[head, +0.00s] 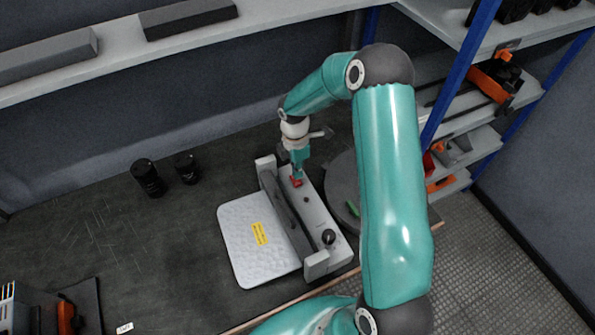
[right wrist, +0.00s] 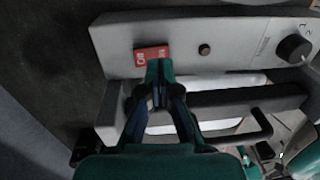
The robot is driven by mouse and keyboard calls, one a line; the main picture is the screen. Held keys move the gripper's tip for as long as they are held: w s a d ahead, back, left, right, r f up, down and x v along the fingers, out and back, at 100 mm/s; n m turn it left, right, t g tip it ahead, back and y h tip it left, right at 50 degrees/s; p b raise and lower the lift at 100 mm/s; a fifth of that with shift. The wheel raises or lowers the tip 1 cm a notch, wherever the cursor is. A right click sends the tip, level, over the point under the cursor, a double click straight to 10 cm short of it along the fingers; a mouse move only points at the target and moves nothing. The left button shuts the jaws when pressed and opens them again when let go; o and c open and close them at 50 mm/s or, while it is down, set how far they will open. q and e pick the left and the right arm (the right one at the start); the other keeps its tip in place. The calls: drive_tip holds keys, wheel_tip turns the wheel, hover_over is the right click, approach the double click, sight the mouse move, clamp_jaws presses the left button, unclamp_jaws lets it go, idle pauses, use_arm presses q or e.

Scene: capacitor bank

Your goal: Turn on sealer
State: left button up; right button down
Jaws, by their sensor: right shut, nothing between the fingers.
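The sealer (head: 312,208) stands on the dark bench, a light grey machine with a long dark bar and a white plate with a yellow label. Its red switch (head: 297,182) sits at the far end of its top panel, and a black knob (head: 328,236) at the near end. My right gripper (head: 297,174) points down at the switch, its fingers closed and empty. In the right wrist view the fingertips (right wrist: 159,72) overlap the lower edge of the red switch (right wrist: 146,54), partly hiding it. I cannot tell whether they touch it. My left gripper is not in view.
Two black cylinders (head: 148,178) stand on the bench left of the sealer. A round grey disc (head: 342,185) lies right of it, partly behind my arm. A shelf (head: 120,50) runs above the bench's back. Blue shelf posts (head: 459,70) rise at right.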

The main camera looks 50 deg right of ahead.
wheel_tip(320, 180, up, 3)
drive_tip(key=shift+s+f+p, duration=0.1)
drive_tip(key=shift+f+p, duration=0.05)
drive_tip(key=shift+p, duration=0.4)
drive_tip(key=shift+s+r+b, duration=0.15)
drive_tip(key=shift+r+b, duration=0.3)
drive_tip(key=shift+b, duration=0.4)
use_arm(q)
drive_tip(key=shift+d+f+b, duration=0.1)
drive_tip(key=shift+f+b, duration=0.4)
drive_tip(key=shift+b, duration=0.15)
use_arm(e)
wheel_tip(320, 180, up, 8)
hover_over(299, 182)
drive_tip(key=s, duration=0.1)
drive_tip(key=shift+a, duration=0.35)
drive_tip(key=shift+s+f, duration=0.1)
drive_tip(key=shift+s, duration=0.05)
